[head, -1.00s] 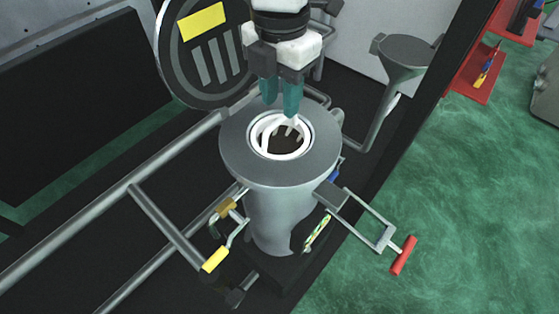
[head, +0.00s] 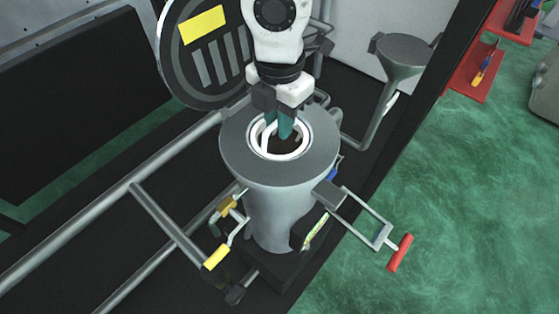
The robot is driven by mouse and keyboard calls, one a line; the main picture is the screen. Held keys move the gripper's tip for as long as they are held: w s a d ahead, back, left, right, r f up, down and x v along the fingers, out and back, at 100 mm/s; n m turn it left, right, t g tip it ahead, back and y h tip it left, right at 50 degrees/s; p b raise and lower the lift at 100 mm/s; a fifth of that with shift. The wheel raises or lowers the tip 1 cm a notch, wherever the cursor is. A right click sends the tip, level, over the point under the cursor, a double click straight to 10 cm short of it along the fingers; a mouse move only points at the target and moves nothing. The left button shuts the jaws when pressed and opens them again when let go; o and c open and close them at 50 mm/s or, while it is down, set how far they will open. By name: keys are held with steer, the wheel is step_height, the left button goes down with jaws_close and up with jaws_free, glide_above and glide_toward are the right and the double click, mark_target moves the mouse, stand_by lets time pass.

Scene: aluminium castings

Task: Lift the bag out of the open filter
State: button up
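The filter (head: 285,205) is an upright grey cylinder with a wide flange, open at the top. The bag (head: 266,143) shows as a white ring with a white strap inside the opening. My gripper (head: 279,133) points down into the far part of the opening, its teal fingertips at about the ring's level. The fingers are close to the white strap; I cannot tell whether they touch it or how far apart they are. The gripper hides part of the bag's far side. The round dark lid (head: 207,50) with a yellow label stands raised behind the filter.
A grey funnel on a pipe (head: 404,58) stands at the right rear. A red-handled lever (head: 400,252) sticks out at the right front, and yellow-handled valves (head: 216,257) at the left front. Grey rails (head: 110,206) run along the left. Green floor is open at the right.

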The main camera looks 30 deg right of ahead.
jaws_close()
steer(key=shift+r, duration=0.15)
stand_by(0.4)
